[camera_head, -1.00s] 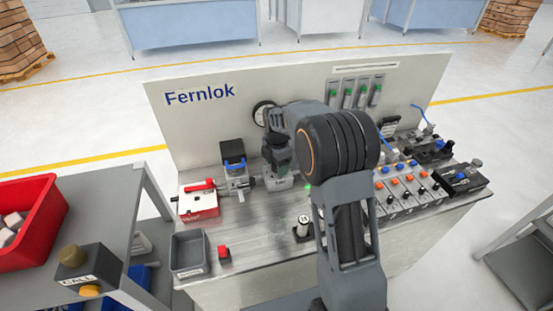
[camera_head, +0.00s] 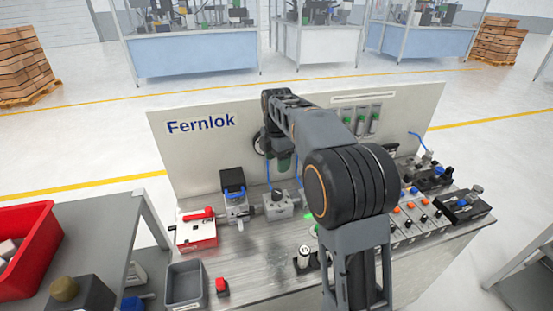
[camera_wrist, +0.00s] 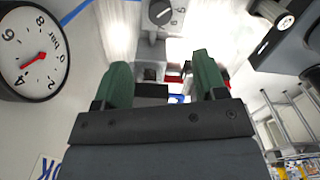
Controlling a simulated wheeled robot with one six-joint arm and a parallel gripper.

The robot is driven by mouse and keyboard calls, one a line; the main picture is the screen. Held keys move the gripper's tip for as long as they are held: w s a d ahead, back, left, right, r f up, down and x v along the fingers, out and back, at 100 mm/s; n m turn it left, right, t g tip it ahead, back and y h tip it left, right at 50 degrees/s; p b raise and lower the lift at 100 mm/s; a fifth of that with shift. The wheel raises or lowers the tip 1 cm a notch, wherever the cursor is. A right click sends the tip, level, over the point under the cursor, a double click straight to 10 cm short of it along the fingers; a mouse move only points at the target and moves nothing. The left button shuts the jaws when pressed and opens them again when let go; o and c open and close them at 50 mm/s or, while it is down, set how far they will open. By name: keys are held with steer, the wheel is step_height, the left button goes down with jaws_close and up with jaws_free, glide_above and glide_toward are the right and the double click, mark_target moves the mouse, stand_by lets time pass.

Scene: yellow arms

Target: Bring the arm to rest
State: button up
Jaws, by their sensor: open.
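My gripper (camera_wrist: 162,88) shows in the wrist view with its two green fingers apart and nothing between them. In the head view my gripper (camera_head: 284,162) hangs at the end of my raised dark grey arm, in front of the upright panel (camera_head: 190,150) marked "Fernlok". It is above the grey block with a black knob (camera_head: 278,203) and apart from it. My arm hides part of the panel and of the bench behind it. The wrist view also shows a round pressure gauge (camera_wrist: 32,55) with a red needle, close on the left.
The metal bench (camera_head: 262,250) carries a red and white box (camera_head: 196,233), a grey bin (camera_head: 185,285), a red button (camera_head: 222,287) and, at right, a row of valves (camera_head: 420,215). A side table with a red crate (camera_head: 30,250) stands at left.

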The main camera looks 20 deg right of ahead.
stand_by(0.4)
steer(key=s+f+m+t, duration=0.2)
steer(key=s+m, duration=0.8)
steer(key=s, duration=0.2)
steer(key=s+f+m+t, duration=0.1)
steer(key=s+f+m, duration=0.1)
steer(key=s+m, duration=0.9)
steer(key=shift+s+a+t, duration=0.15)
steer(key=shift+s+t, duration=0.25)
steer(key=shift+s, duration=0.05)
steer(key=shift+f, duration=0.1)
stand_by(1.3)
